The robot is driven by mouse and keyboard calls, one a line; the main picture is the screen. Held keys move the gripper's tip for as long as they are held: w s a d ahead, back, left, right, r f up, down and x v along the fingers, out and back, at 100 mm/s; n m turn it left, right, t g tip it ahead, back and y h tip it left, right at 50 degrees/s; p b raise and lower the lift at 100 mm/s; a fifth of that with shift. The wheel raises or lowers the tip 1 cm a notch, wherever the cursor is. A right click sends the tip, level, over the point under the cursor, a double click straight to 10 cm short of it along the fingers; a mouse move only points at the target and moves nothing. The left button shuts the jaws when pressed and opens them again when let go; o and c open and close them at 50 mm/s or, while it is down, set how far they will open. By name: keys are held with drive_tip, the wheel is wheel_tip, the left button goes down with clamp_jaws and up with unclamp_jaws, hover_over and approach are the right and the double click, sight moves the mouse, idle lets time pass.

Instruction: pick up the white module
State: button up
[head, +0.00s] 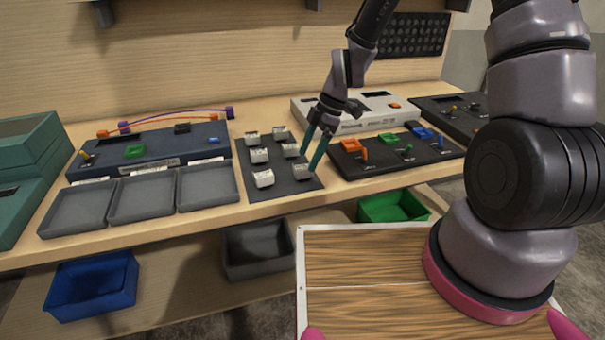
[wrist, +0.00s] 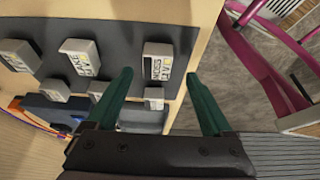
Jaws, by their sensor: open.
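Several small white modules with printed labels stand on a dark mat (head: 270,190) in the head view, and I cannot tell them apart by colour. The front right white module (head: 303,172) is just below my gripper (head: 308,163). In the wrist view, one white module (wrist: 158,59) lies between and a little beyond the green fingertips (wrist: 159,75), its label showing. My gripper is open, with nothing held. Whether the fingers touch that module cannot be told. Another front module (head: 263,178) stands to its left in the head view.
Three grey trays (head: 143,197) and a blue console (head: 150,150) lie left of the mat. A black switch panel (head: 395,150) stands close on the right, with a white console (head: 350,115) behind. Green (head: 392,207) and blue (head: 93,285) bins sit below.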

sight(303, 166)
drive_tip(key=x, duration=0.4)
drive_tip(key=shift+w+a+f, duration=0.15)
drive_tip(key=shift+w+f, duration=0.05)
drive_tip(key=shift+f, duration=0.15)
clamp_jaws()
drive_tip(key=shift+r, duration=0.1)
